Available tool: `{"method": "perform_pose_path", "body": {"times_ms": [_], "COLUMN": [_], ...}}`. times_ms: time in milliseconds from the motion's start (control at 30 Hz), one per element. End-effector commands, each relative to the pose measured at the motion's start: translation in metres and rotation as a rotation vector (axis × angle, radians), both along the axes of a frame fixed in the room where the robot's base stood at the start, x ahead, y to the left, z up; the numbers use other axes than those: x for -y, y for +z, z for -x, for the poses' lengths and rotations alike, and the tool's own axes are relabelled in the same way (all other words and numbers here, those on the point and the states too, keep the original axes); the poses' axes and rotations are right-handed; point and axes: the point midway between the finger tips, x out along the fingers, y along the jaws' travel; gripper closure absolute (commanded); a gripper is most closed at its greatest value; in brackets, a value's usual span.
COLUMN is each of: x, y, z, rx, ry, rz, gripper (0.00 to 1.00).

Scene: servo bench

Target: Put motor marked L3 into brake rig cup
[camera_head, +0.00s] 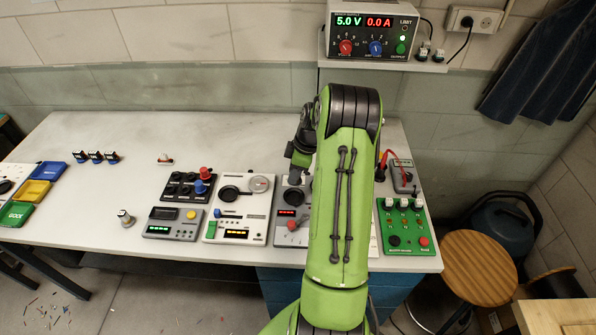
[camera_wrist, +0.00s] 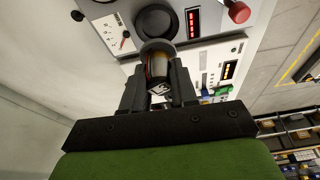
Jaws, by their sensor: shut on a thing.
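My gripper (camera_wrist: 158,85) is shut on a small motor (camera_wrist: 158,66), dark with a yellowish side and a white mark that I cannot read clearly. A grey disc shows at the motor's far end. The brake rig (camera_wrist: 112,30) is a grey panel with a red display and a red knob. Its round black cup (camera_wrist: 155,20) lies just beyond the motor in the wrist view; I cannot tell whether they touch. In the head view my gripper (camera_head: 299,158) is over the back of the brake rig (camera_head: 290,225), and my arm hides part of the rig and the motor.
Left of the rig stand a white test panel (camera_head: 238,231), a grey display box (camera_head: 174,223) and a black block (camera_head: 187,187). A green panel (camera_head: 404,240) is at the right. Several small motors (camera_head: 96,157) stand at the left, near coloured trays (camera_head: 33,191).

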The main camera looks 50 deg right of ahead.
Motion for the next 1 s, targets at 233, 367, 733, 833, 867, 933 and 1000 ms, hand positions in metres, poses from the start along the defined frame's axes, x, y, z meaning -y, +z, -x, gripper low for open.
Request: {"method": "perform_pose_path", "body": {"times_ms": [233, 367, 733, 833, 867, 933, 1000], "x": [-0.001, -0.001, -0.001, -0.001, -0.001, -0.001, -0.001], "y": [-0.012, -0.026, -0.055, -0.054, -0.054, -0.053, -0.053], "z": [-0.001, -0.001, -0.001, -0.001, -0.001, -0.001, -0.001], "rx": [0.0, 0.0, 0.0, 0.001, 0.001, 0.001, 0.001], "ry": [-0.001, 0.0, 0.0, 0.0, 0.0, 0.0, 0.0], "rz": [-0.002, -0.003, -0.001, -0.001, -0.001, -0.001, -0.001], "gripper": [1.0, 1.0, 1.0, 1.0, 1.0, 1.0, 1.0]}}
